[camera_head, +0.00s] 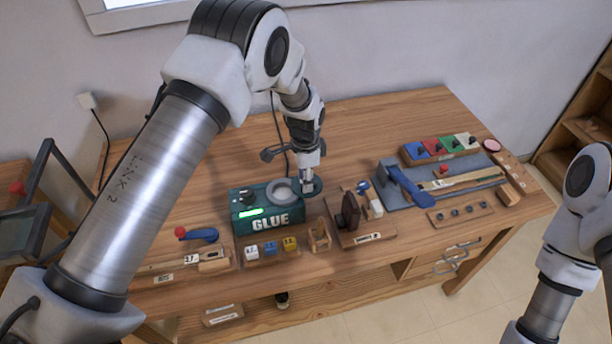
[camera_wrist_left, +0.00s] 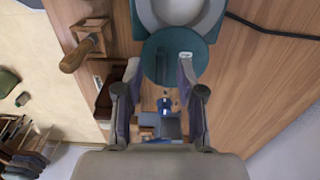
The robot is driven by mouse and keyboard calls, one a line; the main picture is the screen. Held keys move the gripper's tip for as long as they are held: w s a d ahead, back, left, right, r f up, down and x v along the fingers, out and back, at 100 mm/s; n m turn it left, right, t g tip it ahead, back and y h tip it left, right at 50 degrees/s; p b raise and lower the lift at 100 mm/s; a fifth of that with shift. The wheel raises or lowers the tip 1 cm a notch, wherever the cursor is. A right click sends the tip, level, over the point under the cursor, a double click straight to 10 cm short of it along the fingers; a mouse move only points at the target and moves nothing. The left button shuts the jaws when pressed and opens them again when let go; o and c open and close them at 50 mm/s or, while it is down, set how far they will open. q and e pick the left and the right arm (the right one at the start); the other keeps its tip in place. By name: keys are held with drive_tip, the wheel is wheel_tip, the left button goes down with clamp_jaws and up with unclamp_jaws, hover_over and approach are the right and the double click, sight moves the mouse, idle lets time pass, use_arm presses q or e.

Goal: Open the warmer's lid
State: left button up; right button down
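The glue warmer is a teal box (camera_head: 262,222) marked GLUE with a lit green display. Its round pot (camera_head: 283,192) has a pale rim and its mouth shows uncovered. The dark teal disc lid (camera_head: 317,187) sits off to the right of the pot. In the left wrist view the lid (camera_wrist_left: 160,62) lies beside the pot rim (camera_wrist_left: 180,22), with a small pale tab (camera_wrist_left: 185,55) on it. My left gripper (camera_head: 307,185) is over the lid. Its fingers (camera_wrist_left: 159,75) are apart, one close to the tab; contact cannot be told. My right gripper is out of view.
The bench behind the warmer (camera_head: 236,160) is mostly free.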

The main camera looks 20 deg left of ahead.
use_arm(q)
wheel_tip(320, 180, down, 2)
drive_tip(key=shift+f, duration=0.1)
clamp_jaws()
drive_tip(key=shift+w+d, duration=0.2)
drive_tip(key=shift+d, duration=0.25)
drive_tip(key=shift+c, duration=1.5)
unclamp_jaws()
drive_tip(key=o, duration=0.3)
drive_tip(key=shift+a, duration=0.2)
